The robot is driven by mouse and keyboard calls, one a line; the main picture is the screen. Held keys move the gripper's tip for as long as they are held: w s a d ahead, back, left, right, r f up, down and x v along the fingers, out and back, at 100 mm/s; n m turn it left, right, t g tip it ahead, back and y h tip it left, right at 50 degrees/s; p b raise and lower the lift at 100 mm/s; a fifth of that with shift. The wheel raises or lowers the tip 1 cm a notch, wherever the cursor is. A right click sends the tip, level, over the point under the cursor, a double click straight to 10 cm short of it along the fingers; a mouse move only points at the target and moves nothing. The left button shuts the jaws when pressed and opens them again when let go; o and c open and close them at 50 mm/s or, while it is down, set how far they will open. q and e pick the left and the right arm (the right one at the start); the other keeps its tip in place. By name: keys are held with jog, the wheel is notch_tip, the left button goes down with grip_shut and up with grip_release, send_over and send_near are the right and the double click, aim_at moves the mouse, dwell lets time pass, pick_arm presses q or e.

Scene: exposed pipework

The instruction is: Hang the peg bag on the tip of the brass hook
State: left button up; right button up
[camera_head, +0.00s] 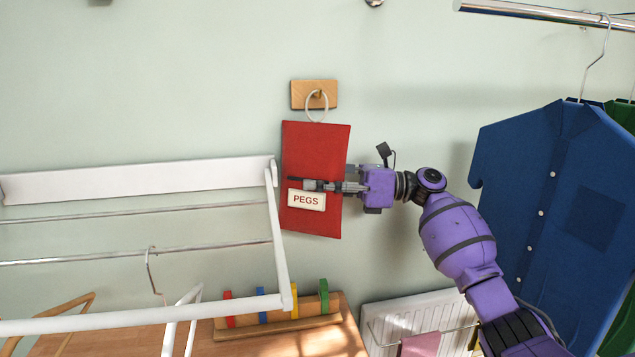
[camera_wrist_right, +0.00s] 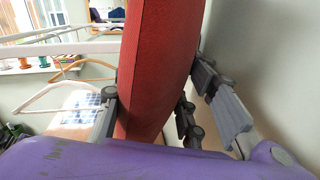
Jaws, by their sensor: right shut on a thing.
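The red peg bag (camera_head: 315,150), with a white PEGS label, hangs slightly tilted against the pale wall. It also fills the middle of the right wrist view (camera_wrist_right: 155,70). Its pale ring (camera_head: 309,115) stands up from the top edge and overlaps the brass hook (camera_head: 318,94) on a small wooden block (camera_head: 299,95). I cannot tell whether the ring is around the hook's tip or only in front of it. My right gripper (camera_head: 312,186) comes in from the right and is shut on the bag, with fingers on both faces. My left gripper is not in view.
A white wall drying rack (camera_head: 140,178) stands close left of the bag. Below are a wooden shelf (camera_head: 110,342) and a peg holder (camera_head: 280,330) with coloured pegs. A blue shirt (camera_head: 545,200) hangs from a rail (camera_head: 530,12) at right. The wall above the block is clear.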

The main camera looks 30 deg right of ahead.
jog(key=o, duration=1.1)
jog(key=shift+o, duration=0.9)
